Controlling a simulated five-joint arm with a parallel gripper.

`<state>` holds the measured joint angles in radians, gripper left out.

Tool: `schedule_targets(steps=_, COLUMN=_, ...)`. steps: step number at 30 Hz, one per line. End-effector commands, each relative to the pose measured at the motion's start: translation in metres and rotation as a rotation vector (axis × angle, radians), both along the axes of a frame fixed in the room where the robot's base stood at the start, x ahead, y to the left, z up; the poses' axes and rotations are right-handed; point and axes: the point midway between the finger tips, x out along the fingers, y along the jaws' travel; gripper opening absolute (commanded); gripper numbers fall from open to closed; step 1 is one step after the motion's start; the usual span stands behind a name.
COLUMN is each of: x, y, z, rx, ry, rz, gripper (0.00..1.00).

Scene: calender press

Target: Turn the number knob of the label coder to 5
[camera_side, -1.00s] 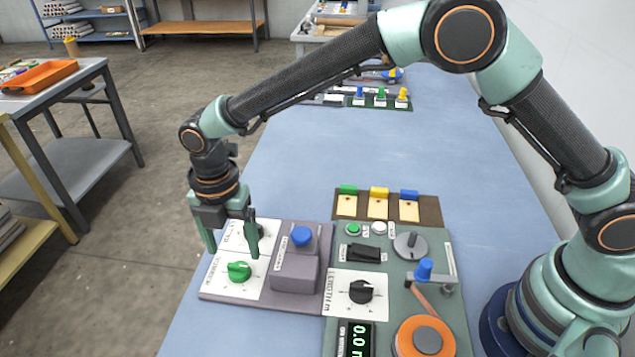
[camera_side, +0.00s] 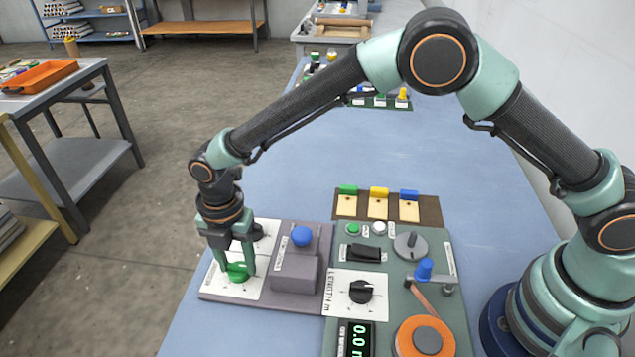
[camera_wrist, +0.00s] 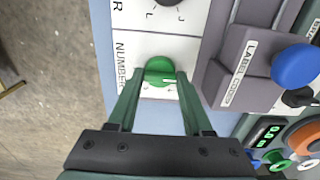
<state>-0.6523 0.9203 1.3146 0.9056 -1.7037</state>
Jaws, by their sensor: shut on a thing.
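The number knob is the green knob (camera_side: 238,273) on a white plate at the left of the label coder (camera_side: 295,275). In the wrist view the green knob (camera_wrist: 160,68) sits beside the printed word NUMBER. My gripper (camera_side: 237,266) points down with its fingers shut on the green knob, one on each side. In the wrist view the fingers (camera_wrist: 166,78) reach the knob's near part. A short white mark shows on the knob, but the digits around it are too small or hidden to read.
A black knob (camera_side: 259,231) on a second white plate stands close behind my gripper. The coder's blue button (camera_side: 301,236) is to the right. Further right are a black length knob (camera_side: 361,291), a lit display (camera_side: 357,338) and an orange ring (camera_side: 424,338). The blue table behind is mostly clear.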

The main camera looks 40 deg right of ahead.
Motion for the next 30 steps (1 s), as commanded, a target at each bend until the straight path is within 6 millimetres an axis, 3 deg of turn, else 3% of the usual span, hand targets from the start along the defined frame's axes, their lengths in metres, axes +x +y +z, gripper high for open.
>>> schedule_targets(steps=11, x=-0.0002, y=-0.0002, z=0.0006, rx=-0.001, ry=0.001, rz=-0.100, gripper=0.00)
schedule_targets(steps=30, x=-0.0001, y=-0.0001, z=0.0012, rx=-0.002, ry=0.002, rz=-0.669, gripper=0.00)
